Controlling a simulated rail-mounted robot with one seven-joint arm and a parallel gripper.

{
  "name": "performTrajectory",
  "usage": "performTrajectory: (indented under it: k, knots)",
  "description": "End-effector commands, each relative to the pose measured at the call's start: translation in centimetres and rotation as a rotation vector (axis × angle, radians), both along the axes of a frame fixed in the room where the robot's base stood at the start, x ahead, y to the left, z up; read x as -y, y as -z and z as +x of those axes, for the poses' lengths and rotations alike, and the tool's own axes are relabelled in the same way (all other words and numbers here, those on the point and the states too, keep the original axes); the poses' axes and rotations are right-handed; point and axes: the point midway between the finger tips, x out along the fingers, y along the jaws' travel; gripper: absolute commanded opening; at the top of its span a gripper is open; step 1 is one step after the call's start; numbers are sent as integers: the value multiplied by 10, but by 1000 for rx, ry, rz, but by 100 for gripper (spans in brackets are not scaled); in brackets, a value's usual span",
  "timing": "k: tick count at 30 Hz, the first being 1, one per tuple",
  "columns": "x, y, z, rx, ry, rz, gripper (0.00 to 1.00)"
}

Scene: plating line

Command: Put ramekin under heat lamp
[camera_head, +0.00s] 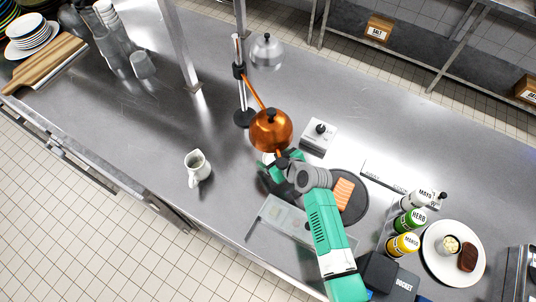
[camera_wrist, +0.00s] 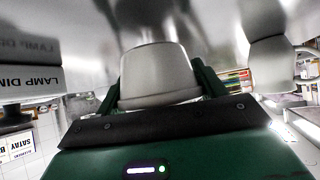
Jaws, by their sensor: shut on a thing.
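The white ramekin (camera_wrist: 156,72) is between the two green fingers of my gripper (camera_wrist: 158,78) in the wrist view, and the fingers are shut on its sides. In the head view my gripper (camera_head: 270,166) is just below the copper heat lamp (camera_head: 270,132) in the picture. Only a small white edge of the ramekin (camera_head: 267,158) shows there; the lamp shade and my gripper hide most of it. I cannot tell whether the ramekin touches the counter. The lamp hangs from a stand with a chrome pole (camera_head: 240,85) and a round black base.
A white jug (camera_head: 197,168) stands left of my gripper. A dimmer box (camera_head: 318,136) stands right of the lamp. A dark round plate (camera_head: 350,205) with an orange piece, a clear tray (camera_head: 270,220), sauce bottles (camera_head: 410,222) and a white plate (camera_head: 440,265) lie right and below. The counter left of the jug is clear.

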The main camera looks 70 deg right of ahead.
Motion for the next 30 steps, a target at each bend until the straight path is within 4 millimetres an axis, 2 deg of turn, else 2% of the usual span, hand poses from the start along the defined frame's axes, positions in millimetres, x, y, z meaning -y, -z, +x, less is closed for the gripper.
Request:
performTrajectory:
  k: [6, 18, 19, 22, 30]
  knots:
    - [11, 18, 20, -1, -2, -2, 38]
    - [12, 23, 21, 0, 0, -2, 38]
    - [11, 23, 21, -1, 0, -2, 72]
    - [11, 22, 21, -1, 0, -1, 91]
    - [11, 21, 21, -1, 0, -1, 92]
